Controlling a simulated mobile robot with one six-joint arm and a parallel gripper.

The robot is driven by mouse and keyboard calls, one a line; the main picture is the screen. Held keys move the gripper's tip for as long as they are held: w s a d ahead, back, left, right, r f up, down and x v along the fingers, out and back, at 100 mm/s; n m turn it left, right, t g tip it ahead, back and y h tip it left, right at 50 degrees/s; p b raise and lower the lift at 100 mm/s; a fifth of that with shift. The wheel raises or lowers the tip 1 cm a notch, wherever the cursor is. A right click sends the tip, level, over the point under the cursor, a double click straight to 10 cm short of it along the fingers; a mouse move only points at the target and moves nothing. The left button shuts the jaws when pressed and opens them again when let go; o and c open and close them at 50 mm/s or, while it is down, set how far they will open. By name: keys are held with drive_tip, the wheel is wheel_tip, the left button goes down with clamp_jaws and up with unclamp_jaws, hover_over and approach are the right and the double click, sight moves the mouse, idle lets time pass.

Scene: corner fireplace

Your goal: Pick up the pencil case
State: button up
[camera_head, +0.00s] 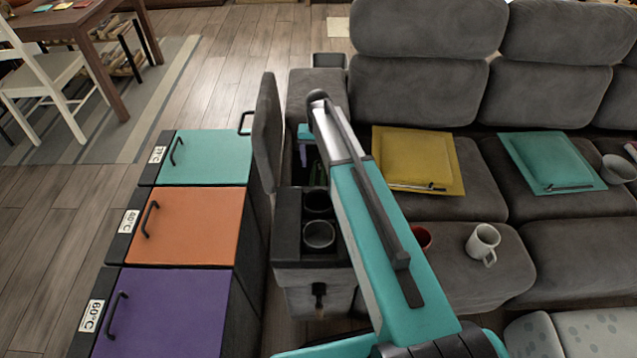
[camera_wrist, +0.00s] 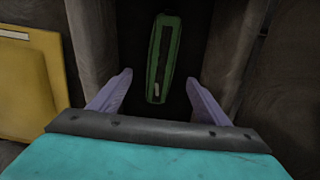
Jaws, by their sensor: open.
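The pencil case (camera_wrist: 163,58) is a long green thing with a dark strip down its middle. In the wrist view it lies in a dark, narrow compartment, with its near end between and beyond my finger tips. My gripper (camera_wrist: 160,78) is open, with one purple finger on each side of the case's line and gaps to both. Nothing is held. In the head view a bit of green (camera_head: 319,172) shows inside the console compartment, mostly hidden by my arm. A purple finger of my gripper (camera_head: 303,154) points down into that opening.
The console (camera_head: 288,228) has two cup holders and a raised lid (camera_head: 267,130) at its left. Compartment walls (camera_wrist: 232,55) stand close on both sides.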

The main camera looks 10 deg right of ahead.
sight(318, 178)
drive_tip(key=shift+f, duration=1.8)
drive_tip(key=shift+f, duration=0.1)
drive_tip(key=shift+s+a+f, duration=0.1)
drive_tip(key=shift+a+f, duration=0.05)
drive_tip(key=shift+f, duration=2.35)
drive_tip(key=shift+c, duration=0.3)
drive_tip(key=c, duration=1.2)
drive_tip(key=shift+r, duration=0.1)
drive_tip(key=shift+r, duration=4.95)
